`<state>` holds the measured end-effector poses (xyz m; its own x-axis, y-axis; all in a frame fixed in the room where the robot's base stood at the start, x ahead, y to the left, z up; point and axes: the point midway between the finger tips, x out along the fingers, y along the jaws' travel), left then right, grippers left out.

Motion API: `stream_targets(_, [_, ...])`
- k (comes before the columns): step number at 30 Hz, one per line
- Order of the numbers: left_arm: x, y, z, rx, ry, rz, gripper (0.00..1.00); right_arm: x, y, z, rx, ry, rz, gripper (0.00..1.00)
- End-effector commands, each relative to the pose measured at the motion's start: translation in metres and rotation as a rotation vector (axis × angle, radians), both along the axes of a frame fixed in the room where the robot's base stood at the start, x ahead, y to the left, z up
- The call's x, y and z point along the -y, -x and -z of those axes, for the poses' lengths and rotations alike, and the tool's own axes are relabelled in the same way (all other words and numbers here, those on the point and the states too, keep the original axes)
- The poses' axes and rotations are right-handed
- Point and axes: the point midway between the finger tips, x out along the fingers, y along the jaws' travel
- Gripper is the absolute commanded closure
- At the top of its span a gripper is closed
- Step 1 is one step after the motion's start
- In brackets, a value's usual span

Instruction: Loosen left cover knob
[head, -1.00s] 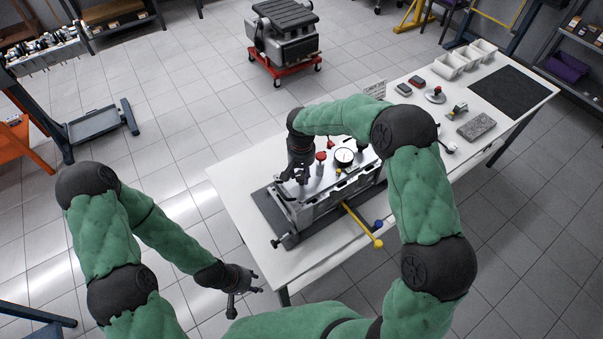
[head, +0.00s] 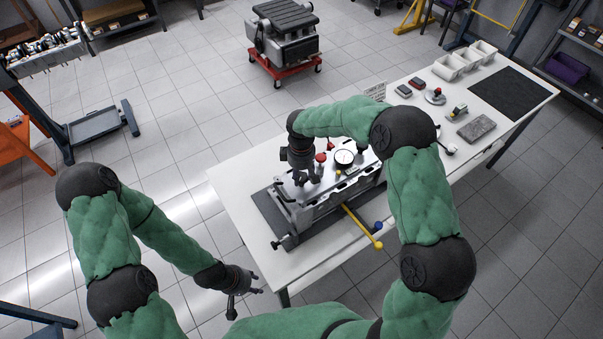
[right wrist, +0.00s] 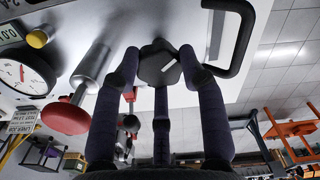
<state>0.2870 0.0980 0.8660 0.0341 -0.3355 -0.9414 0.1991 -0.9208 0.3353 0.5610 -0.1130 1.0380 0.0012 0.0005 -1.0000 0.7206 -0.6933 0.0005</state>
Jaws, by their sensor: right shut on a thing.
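My right gripper (head: 307,178) points down at the left part of the machine's metal cover (head: 325,183). Its three fingers (right wrist: 160,85) are shut around the knob, which they hide in the head view. My left gripper (head: 254,284) hangs off the table's near left side, away from the machine. Its fingers look apart and nothing shows between them.
A red knob (right wrist: 65,116), a dial gauge (right wrist: 22,74) and a yellow knob (right wrist: 38,39) are close by on the cover. A black handle (right wrist: 240,45) stands on the other side. A yellow-ended bar (head: 377,244) sticks out in front. The table's left corner (head: 225,175) is clear.

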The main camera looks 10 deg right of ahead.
Motion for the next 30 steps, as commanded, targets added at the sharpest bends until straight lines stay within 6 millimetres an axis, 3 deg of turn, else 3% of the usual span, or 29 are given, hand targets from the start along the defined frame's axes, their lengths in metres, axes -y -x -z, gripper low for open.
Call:
stream_targets(18, [0.0,0.0,-0.013,0.0,0.0,0.0,0.6,-0.001,0.002,0.0,-0.002,-0.001,-0.577,0.91])
stream_targets(30, [0.0,0.0,-0.019,0.0,0.0,0.0,0.6,-0.001,0.003,0.001,-0.004,-0.002,-0.833,0.91])
